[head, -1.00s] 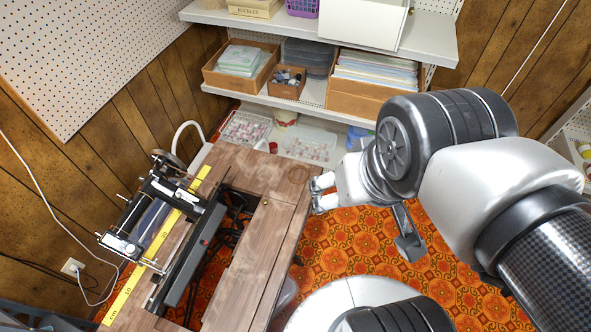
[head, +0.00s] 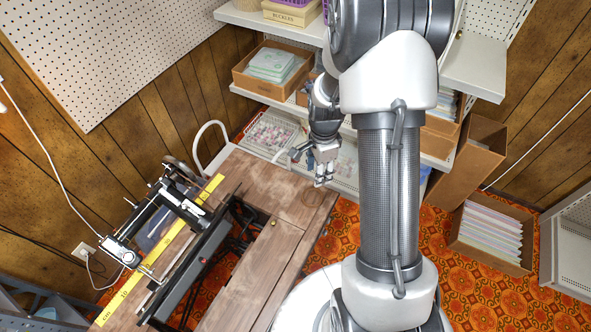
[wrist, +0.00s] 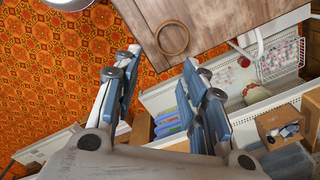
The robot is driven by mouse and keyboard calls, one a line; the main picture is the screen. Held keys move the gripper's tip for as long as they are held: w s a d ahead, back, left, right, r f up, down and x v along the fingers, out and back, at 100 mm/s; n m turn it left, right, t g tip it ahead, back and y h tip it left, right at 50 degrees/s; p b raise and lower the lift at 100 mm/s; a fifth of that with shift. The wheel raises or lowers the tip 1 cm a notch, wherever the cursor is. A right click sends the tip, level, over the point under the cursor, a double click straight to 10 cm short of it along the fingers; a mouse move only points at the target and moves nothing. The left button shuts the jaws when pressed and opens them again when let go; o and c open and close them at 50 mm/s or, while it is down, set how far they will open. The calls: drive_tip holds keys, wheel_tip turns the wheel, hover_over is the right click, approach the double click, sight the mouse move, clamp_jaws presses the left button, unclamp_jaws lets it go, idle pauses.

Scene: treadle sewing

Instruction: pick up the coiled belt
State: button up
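The coiled belt is a thin brown ring (wrist: 172,38) lying flat on the wooden sewing table (wrist: 205,15), near its corner, in the wrist view. In the head view the belt (head: 312,198) shows faintly against the similar brown wood at the table's far right corner. My gripper (head: 322,182) is above that corner, close to the belt in the picture. In the wrist view my gripper (wrist: 160,60) has its two fingers spread apart with nothing between them. The belt appears beyond the fingertips, not touching them.
The sewing machine (head: 150,222) and a yellow ruler (head: 130,287) are on the table's left side. A slot opens in the tabletop beside them. Shelves with boxes (head: 272,66) stand behind. A box of papers (head: 490,230) is on the patterned floor at right.

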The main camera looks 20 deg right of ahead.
drive_tip(key=b, duration=0.4)
hover_over(316, 202)
drive_tip(key=s+a, duration=0.1)
drive_tip(key=shift+m, duration=0.3)
drive_tip(key=f, duration=1.3)
drive_tip(key=shift+s+f, duration=0.2)
drive_tip(key=shift+f, duration=0.2)
wheel_tip(316, 202, down, 5)
drive_tip(key=shift+s+f+b, duration=0.1)
drive_tip(key=shift+b, duration=0.7)
drive_tip(key=shift+c, duration=0.4)
clamp_jaws()
